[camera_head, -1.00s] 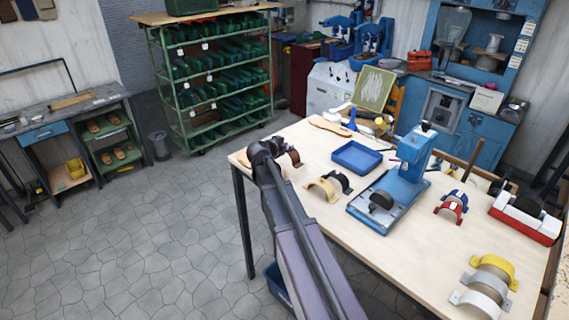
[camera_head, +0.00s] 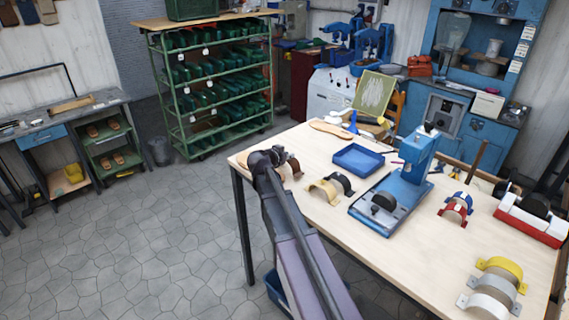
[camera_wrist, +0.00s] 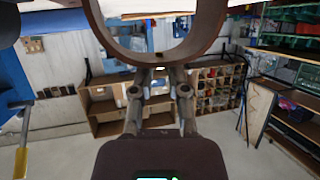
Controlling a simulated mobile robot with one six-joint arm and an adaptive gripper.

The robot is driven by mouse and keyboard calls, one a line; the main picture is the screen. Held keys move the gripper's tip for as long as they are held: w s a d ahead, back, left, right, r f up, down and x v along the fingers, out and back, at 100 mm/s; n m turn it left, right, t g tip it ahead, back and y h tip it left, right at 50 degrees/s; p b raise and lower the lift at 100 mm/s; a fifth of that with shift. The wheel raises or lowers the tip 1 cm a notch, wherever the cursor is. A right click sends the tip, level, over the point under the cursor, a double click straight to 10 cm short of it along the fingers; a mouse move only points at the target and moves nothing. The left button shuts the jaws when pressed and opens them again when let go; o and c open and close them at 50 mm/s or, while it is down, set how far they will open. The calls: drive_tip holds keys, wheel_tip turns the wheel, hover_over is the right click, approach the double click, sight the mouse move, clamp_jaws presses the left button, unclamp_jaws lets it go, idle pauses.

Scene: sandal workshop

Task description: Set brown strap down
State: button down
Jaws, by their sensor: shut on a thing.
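The brown strap (camera_head: 295,168) is a curved arch at the left end of the wooden workbench (camera_head: 325,232). My gripper (camera_head: 282,159) is shut on it, and my arm partly hides both. In the wrist view the brown strap (camera_wrist: 158,57) spans the top as a large curved band, with my gripper's fingers (camera_wrist: 160,90) below and against it. I cannot tell whether the strap touches the bench top. A tan strap (camera_head: 322,192) and a black strap (camera_head: 343,181) stand to the right of my gripper.
A blue tray (camera_head: 358,159) and a blue press (camera_head: 410,180) stand farther right. Red and blue straps (camera_head: 456,207) and yellow and white straps (camera_head: 500,276) lie beyond. A sandal sole (camera_head: 332,129) lies behind. Some bare bench top shows between these.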

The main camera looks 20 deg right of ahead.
drive_tip(key=shift+f+b, duration=0.5)
drive_tip(key=shift+f, duration=0.25)
drive_tip(key=shift+f, duration=0.2)
drive_tip(key=c, duration=0.6)
unclamp_jaws()
drive_tip(key=shift+r, duration=0.1)
drive_tip(key=shift+c, duration=0.2)
drive_tip(key=shift+r, duration=0.15)
drive_tip(key=shift+s+a+r, duration=0.15)
drive_tip(key=shift+a, duration=0.05)
drive_tip(key=p+v, duration=0.4)
drive_tip(key=v, duration=0.7)
drive_tip(key=shift+s+p, duration=0.2)
drive_tip(key=shift+p, duration=0.15)
drive_tip(key=shift+a, duration=0.15)
